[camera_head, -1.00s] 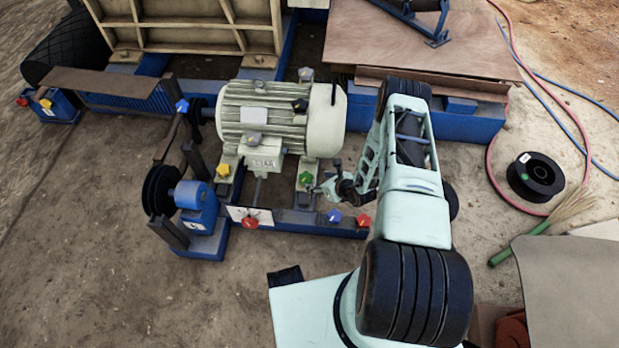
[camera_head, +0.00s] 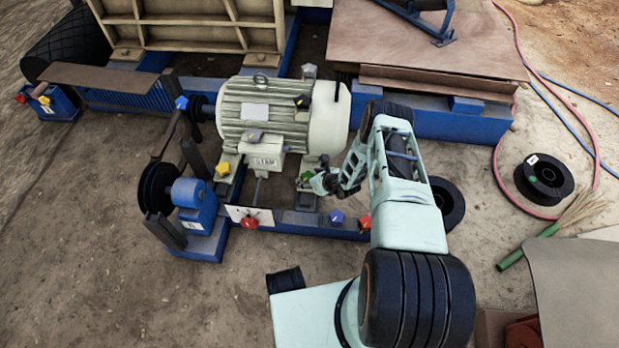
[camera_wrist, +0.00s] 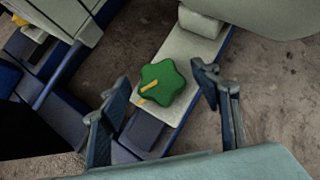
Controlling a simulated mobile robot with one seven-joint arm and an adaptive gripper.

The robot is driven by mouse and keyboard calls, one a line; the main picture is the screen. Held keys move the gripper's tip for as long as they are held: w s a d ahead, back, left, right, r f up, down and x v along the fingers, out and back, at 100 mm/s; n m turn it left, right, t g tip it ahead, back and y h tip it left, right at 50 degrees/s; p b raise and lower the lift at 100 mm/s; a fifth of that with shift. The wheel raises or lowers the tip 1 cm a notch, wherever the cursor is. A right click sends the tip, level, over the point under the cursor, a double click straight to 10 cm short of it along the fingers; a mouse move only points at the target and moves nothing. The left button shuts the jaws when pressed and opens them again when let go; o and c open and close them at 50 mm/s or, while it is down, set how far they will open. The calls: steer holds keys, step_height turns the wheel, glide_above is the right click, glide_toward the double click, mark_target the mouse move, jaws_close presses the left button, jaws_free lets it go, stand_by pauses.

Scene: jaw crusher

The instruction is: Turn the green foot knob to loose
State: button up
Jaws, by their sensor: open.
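The green foot knob (camera_wrist: 165,83) is a star-shaped knob with a yellow pointer line. It sits on a pale motor foot (camera_wrist: 190,60) on the blue base. In the wrist view it lies between and a little beyond the two fingers of my gripper (camera_wrist: 165,95), which is open and holds nothing. I see no contact. In the head view the green knob (camera_head: 306,176) is small and partly covered by my gripper (camera_head: 320,180), which reaches it from the right. The pale electric motor (camera_head: 270,110) stands above the foot.
A yellow knob (camera_head: 223,169), a red knob on a white plate (camera_head: 249,223), a blue knob (camera_head: 337,216) and another red knob (camera_head: 364,222) sit around the motor base. A black pulley (camera_head: 156,187) stands at left. A cable reel (camera_head: 543,177) lies on the ground at right.

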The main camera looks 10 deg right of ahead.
steer(key=c, duration=1.1)
steer(key=shift+c, duration=0.3)
steer(key=shift+d+f+n+y+b, duration=0.15)
steer(key=shift+n+y+b, duration=0.2)
steer(key=shift+b, duration=0.35)
steer(key=shift+n+g+y+b, duration=0.45)
steer(key=shift+n+b, duration=0.3)
steer(key=shift+b, duration=0.25)
steer(key=shift+w+d+n+g+y+b, duration=0.1)
steer(key=shift+n+g+y+b, duration=0.1)
steer(key=shift+n+g+y, duration=0.4)
steer(key=shift+d+n+g+y+b, duration=0.1)
steer(key=shift+n+g+y+b, duration=0.1)
steer(key=shift+n, duration=1.1)
steer(key=o, duration=1.2)
steer(key=shift+a+g, duration=0.1)
steer(key=shift+g, duration=0.15)
steer(key=shift+c, duration=0.2)
steer(key=shift+r, duration=0.25)
